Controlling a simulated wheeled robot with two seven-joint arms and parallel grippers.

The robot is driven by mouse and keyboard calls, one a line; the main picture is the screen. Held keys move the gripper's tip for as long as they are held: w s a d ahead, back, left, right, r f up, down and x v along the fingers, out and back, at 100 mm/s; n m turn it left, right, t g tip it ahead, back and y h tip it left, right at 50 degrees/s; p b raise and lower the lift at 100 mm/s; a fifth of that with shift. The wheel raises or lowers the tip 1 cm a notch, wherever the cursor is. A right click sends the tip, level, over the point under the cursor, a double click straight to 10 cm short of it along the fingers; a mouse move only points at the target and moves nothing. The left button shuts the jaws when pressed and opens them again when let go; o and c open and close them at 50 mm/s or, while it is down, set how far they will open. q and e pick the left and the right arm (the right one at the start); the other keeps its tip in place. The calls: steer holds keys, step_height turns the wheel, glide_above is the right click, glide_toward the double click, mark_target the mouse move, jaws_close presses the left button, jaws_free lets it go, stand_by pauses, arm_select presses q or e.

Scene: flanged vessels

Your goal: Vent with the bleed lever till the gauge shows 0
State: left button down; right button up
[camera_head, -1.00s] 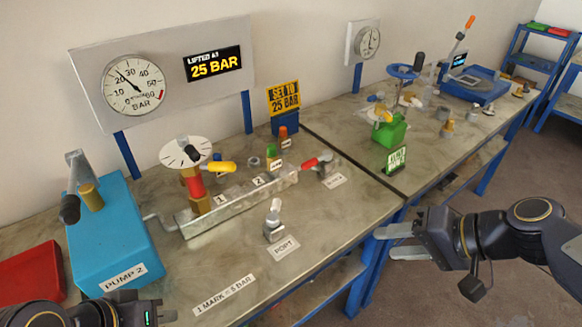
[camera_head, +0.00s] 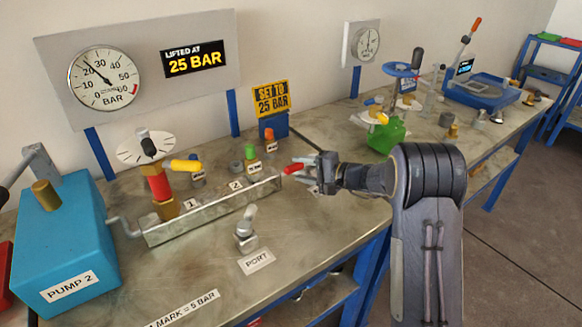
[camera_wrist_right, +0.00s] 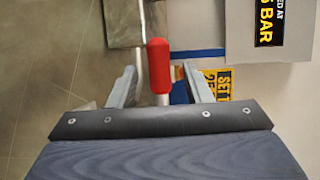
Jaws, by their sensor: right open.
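The bleed lever has a red grip (camera_head: 293,169) at the right end of the metal manifold (camera_head: 215,213). My right gripper (camera_head: 312,172) is beside it, with open jaws. In the right wrist view the red grip (camera_wrist_right: 158,65) shows between the two fingertips of my gripper (camera_wrist_right: 160,78). I cannot tell whether a finger touches it. The lever's valve is mostly hidden by my gripper in the head view. The round pressure gauge (camera_head: 105,78) on the grey panel has its needle pointing near 20 bar. My left gripper is out of view.
A blue pump (camera_head: 65,245) stands at the left. A port fitting (camera_head: 245,235) stands in front. A green block (camera_head: 387,135) sits behind my right arm.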

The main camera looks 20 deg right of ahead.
mark_target(298, 169)
steer(key=shift+x, duration=1.7)
steer(key=shift+c, duration=0.3)
jaws_close()
